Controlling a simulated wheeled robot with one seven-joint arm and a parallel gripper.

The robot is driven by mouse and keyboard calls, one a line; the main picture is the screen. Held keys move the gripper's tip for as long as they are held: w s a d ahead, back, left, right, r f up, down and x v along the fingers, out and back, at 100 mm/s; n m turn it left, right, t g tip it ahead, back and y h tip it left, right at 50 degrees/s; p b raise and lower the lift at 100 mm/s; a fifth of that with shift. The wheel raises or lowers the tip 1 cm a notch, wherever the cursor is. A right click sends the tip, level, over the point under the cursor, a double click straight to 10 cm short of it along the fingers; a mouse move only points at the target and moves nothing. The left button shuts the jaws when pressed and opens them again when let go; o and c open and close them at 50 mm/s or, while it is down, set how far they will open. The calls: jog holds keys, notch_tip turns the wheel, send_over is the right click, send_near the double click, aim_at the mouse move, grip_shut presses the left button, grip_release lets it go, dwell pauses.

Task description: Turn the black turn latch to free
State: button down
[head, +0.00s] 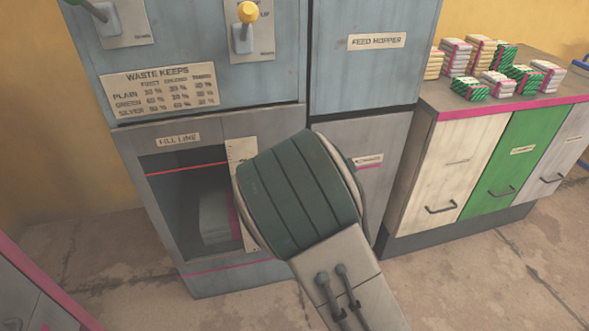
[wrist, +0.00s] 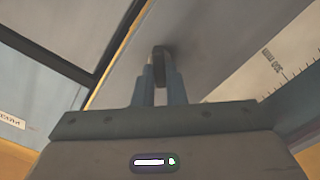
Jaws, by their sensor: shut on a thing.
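The black turn latch (wrist: 159,64) shows in the wrist view as a small dark upright piece on the grey panel. My gripper (wrist: 159,77) has its two fingers on either side of it and is shut on it. In the head view my arm covers the latch and the gripper, so neither shows there. Which way the latch is turned is hard to tell.
The grey cabinet with a dark window (head: 185,200) and a red fill line stands left of my arm. A FEED HOPPER panel (head: 375,70) is above right. A counter (head: 500,104) with several wrapped stacks stands at the right. Floor is open at lower right.

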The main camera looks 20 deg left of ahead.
jog(key=shift+a+f+n+b, duration=0.1)
jog(key=shift+n+b, duration=0.2)
jog(key=shift+n, duration=2.1)
jog(key=shift+f+n+b, duration=0.1)
jog(key=shift+n+b, duration=0.15)
jog(key=shift+n, duration=2.15)
jog(key=c, duration=1.5)
grip_release()
jog(key=shift+s, duration=0.1)
